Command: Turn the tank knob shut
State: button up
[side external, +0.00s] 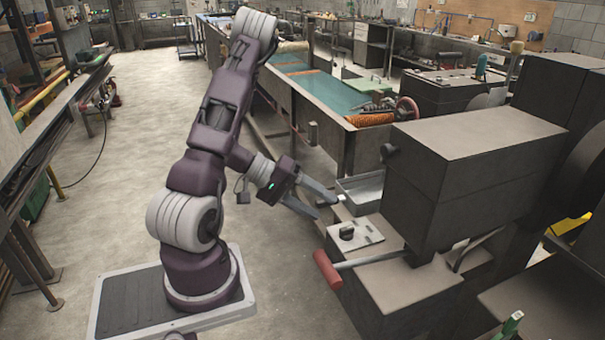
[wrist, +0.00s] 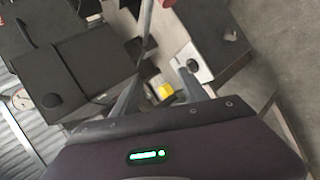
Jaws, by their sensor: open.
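My gripper (side external: 329,206) is open and empty, its two fingers spread and pointing down to the right. The fingers also show in the wrist view (wrist: 160,80). A black knob (side external: 347,232) sits on a pale plate (side external: 368,240) on top of a grey machine block, just below and right of the fingertips; it also shows in the wrist view (wrist: 192,65) near the right finger. Another black knob (side external: 389,152) is on the side of a large dark box (side external: 480,150); it also shows in the wrist view (wrist: 51,100). I cannot tell which one is the tank knob.
A lever with a red handle (side external: 327,269) sticks out in front of the plate. A grey metal tray (side external: 362,190) is behind the fingers. The large dark box stands close on the right. Open floor (side external: 110,190) lies to the left.

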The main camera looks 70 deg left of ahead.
jog(key=s+r+m+g+y, duration=0.1)
jog(key=s+r+m+y, duration=0.1)
jog(key=r+m, duration=0.6)
jog(key=shift+s+a+r+m, duration=0.15)
jog(key=shift+s+a+m, duration=0.1)
jog(key=shift+s+m, duration=0.4)
jog(key=w+f+g, duration=0.1)
jog(key=w+f, duration=0.1)
jog(key=f, duration=0.8)
jog(key=w+f+g, duration=0.2)
jog(key=f, duration=0.8)
jog(key=w+d+f+m+g, duration=0.1)
jog(key=f, duration=0.9)
jog(key=shift+w+f+g+h, duration=0.15)
jog(key=shift+w+g+h, duration=0.15)
jog(key=shift+w, duration=0.1)
jog(key=shift+c, duration=0.4)
